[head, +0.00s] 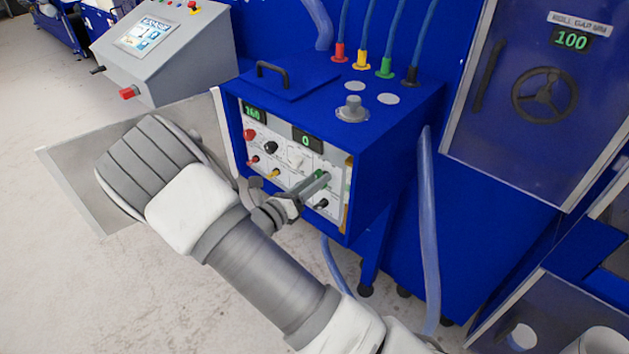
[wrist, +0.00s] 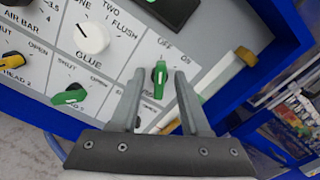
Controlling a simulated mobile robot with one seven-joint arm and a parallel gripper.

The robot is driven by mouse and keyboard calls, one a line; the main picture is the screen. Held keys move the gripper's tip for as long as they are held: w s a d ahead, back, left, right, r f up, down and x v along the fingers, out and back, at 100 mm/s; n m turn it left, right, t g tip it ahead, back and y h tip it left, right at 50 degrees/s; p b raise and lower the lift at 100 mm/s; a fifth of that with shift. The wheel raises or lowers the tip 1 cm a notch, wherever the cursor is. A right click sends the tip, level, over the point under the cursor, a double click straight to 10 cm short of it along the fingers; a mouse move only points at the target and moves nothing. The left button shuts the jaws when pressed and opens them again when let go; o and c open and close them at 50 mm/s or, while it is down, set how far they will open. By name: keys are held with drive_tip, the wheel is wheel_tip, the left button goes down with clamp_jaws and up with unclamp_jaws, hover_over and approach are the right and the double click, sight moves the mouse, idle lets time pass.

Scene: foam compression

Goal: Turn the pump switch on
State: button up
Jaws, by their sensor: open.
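A green switch knob (wrist: 159,79) with OFF and ON labels sits on the pale control panel in the wrist view. Its lever points toward the OFF label; the label below it is mostly hidden, so I cannot read its name. My gripper (wrist: 160,74) is open, with one finger on each side of this knob. I see a small gap on both sides. In the head view my gripper (head: 325,177) reaches the right part of the panel, and its fingers hide most of the knob.
The panel is on a blue cabinet (head: 390,140). Left of the knob in the wrist view are another green knob (wrist: 70,96) and a white GLUE knob (wrist: 92,39). A yellow-and-white tube (wrist: 240,58) stands to the right. A clear hose (head: 428,230) hangs beside the cabinet.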

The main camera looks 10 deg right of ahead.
clamp_jaws()
drive_tip(key=shift+m, duration=0.3)
drive_tip(key=shift+s+d+f+m+b, duration=0.15)
drive_tip(key=shift+m+b, duration=1.65)
drive_tip(key=shift+m, duration=1)
drive_tip(key=shift+s+a+r+m+b, duration=0.1)
drive_tip(key=shift+m+b, duration=1.65)
drive_tip(key=shift+m, duration=1.05)
